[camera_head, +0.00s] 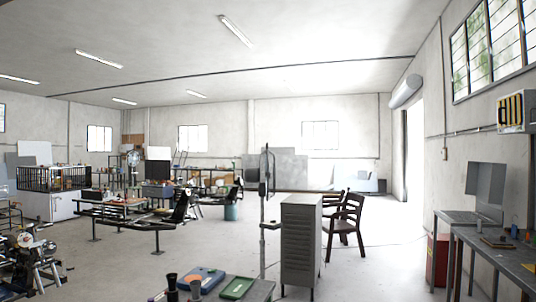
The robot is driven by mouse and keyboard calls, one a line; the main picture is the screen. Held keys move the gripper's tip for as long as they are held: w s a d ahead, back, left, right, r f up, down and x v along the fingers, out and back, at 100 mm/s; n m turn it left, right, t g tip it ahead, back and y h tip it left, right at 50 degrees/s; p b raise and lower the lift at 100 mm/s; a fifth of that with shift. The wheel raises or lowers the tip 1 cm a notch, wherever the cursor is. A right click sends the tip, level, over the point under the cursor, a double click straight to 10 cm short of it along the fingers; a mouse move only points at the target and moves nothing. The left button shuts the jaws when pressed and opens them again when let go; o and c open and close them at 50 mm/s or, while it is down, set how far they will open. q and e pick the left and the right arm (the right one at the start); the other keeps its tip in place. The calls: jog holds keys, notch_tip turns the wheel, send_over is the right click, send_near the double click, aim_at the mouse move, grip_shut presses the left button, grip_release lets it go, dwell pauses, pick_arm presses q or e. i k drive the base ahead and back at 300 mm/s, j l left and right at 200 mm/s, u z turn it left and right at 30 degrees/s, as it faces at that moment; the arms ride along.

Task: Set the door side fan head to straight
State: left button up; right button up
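A pedestal fan (267,173) stands near the middle of the view, left of a grey metal cabinet. Its round dark head shows nearly edge-on at the top of a thin upright pole. The exact turn and tilt of the head are too small to tell. A bright door opening (414,150) is in the right wall, farther back. Neither of my grippers is in view.
The grey cabinet (300,245) and dark wooden chairs (346,224) stand right of the fan. A workbench (462,236) lines the right wall. Open floor (385,265) lies between cabinet and workbench.

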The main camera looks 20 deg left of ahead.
aim_at(251, 175)
jog(key=i+l+z, duration=0.1)
jog(key=i, duration=1)
jog(key=i+l, duration=0.15)
jog(key=i, duration=0.95)
jog(key=i+u, duration=0.1)
jog(key=i, duration=0.45)
jog(key=i+u, duration=0.1)
jog(key=i, duration=0.5)
jog(key=i+l+u, duration=0.15)
jog(key=i, duration=0.4)
jog(key=i+l+u, duration=0.1)
jog(key=i, duration=0.45)
